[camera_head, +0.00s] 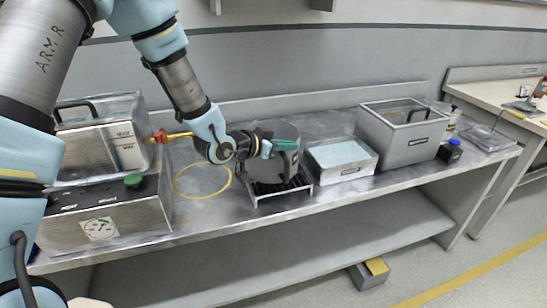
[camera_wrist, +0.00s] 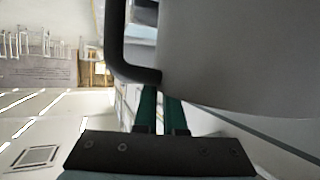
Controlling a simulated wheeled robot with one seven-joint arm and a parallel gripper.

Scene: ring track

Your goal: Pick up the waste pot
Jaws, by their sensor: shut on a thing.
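The waste pot (camera_head: 284,168) is a grey, round vessel with a dark handle. In the head view it is at or just above a low metal stand on the steel bench; I cannot tell whether its base touches. My gripper (camera_head: 284,145) comes in from the left with its green fingers at the pot's near side. In the wrist view the pot's grey wall (camera_wrist: 240,50) fills the upper right and its black handle (camera_wrist: 117,45) is beside it. The green fingers (camera_wrist: 160,105) are shut on the handle's end; their tips are partly hidden by it.
The metal stand (camera_head: 260,198) is under the pot. A shallow tray of pale-blue content (camera_head: 341,170) and a grey open tank (camera_head: 407,150) are to its right. A yellow hose (camera_head: 204,196) loops on the bench to its left, beside a steel machine (camera_head: 105,212) with a green knob.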

